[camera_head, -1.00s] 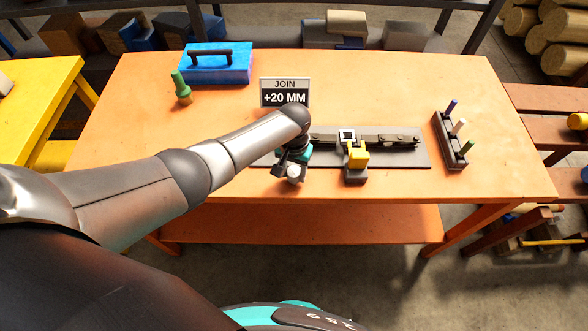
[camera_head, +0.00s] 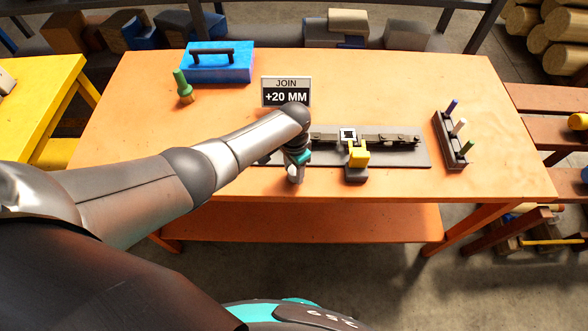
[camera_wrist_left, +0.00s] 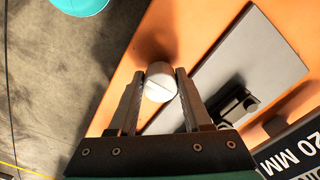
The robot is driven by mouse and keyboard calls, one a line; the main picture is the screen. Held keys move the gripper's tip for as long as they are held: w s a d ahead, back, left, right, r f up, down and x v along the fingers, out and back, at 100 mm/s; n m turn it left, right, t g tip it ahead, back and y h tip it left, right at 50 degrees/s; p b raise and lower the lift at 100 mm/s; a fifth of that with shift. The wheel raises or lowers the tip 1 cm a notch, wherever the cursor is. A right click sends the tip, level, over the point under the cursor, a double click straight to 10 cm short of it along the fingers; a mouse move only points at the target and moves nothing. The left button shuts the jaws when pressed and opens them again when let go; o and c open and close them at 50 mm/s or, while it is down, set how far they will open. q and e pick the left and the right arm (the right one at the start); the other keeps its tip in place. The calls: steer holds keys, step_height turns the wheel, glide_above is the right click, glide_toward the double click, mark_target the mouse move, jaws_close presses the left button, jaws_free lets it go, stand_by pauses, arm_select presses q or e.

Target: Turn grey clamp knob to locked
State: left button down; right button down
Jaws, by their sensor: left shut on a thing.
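The light grey clamp knob (camera_wrist_left: 160,83) shows in the left wrist view as a round cap with a thin line across its face. It sits at the orange table's front edge, just off the grey base plate. My left gripper (camera_wrist_left: 161,77) has one finger on each side of the knob and is shut on it. In the head view my left gripper (camera_head: 295,175) points down at the plate's front left corner, and the arm and fingers mostly hide the knob there. I cannot read any locked mark. My right gripper is not in view.
A dark rail with a yellow block (camera_head: 358,157) stands on the grey plate (camera_head: 400,160) to the right. Behind is a "JOIN +20 MM" sign (camera_head: 286,91). A blue toolbox (camera_head: 218,65), a green-handled tool (camera_head: 182,87) and a peg rack (camera_head: 450,140) stand further off.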

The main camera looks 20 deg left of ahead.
mark_target(294, 170)
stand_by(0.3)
arm_select(q)
steer(key=shift+c, duration=1.7)
jaws_free()
steer(key=shift+r+p, duration=0.3)
steer(key=shift+r, duration=0.3)
step_height(294, 170, up, 14)
steer(key=p, duration=0.2)
steer(key=shift+p, duration=0.4)
